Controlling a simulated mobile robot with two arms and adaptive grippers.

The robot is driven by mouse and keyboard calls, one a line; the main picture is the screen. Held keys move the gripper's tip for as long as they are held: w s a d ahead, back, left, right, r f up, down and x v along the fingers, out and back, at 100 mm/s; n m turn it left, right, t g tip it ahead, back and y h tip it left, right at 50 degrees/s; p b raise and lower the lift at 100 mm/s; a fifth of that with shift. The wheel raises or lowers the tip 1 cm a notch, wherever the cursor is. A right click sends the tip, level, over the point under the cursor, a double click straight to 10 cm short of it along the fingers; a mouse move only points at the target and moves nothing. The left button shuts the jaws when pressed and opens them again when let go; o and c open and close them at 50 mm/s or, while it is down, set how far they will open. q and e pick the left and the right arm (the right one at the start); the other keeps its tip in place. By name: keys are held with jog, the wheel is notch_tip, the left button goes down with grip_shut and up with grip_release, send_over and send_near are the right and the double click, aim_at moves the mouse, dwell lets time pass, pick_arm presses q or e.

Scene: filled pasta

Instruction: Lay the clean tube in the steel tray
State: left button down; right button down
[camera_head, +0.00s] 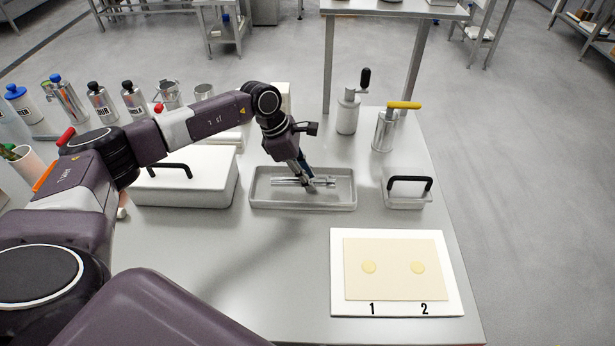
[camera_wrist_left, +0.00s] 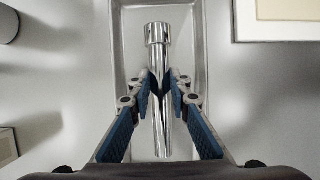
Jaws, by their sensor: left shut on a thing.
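The steel tray (camera_head: 262,204) is a shallow rectangular tray on the table, right of the white lidded box. The clean tube is a shiny metal cylinder (camera_head: 288,182) with a wider collar at one end, lying lengthwise within the tray's outline. In the left wrist view the tube (camera_wrist_left: 156,50) runs along the tray (camera_wrist_left: 129,50), collar end away from the gripper. My left gripper (camera_head: 309,184) reaches down into the tray area and is shut on the tube; its blue-padded fingers (camera_wrist_left: 163,85) press both sides. Whether the tube touches the tray floor cannot be told. My right gripper is not in view.
A white lidded box (camera_head: 190,190) stands left of the tray, a small black-handled container (camera_head: 405,200) right of it. Two metal dispensers (camera_head: 348,112) stand behind. A white board with a dough sheet (camera_head: 345,308) lies in front right. Several bottles (camera_head: 103,103) stand back left.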

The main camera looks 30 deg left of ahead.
aim_at(290, 179)
pick_arm(q)
jog(key=shift+f, duration=0.3)
jog(key=c, duration=1.8)
grip_release()
jog(key=shift+r, duration=0.1)
jog(key=shift+r+p, duration=0.45)
jog(key=shift+r, duration=0.15)
jog(key=b+v, duration=0.2)
jog(key=v, duration=1)
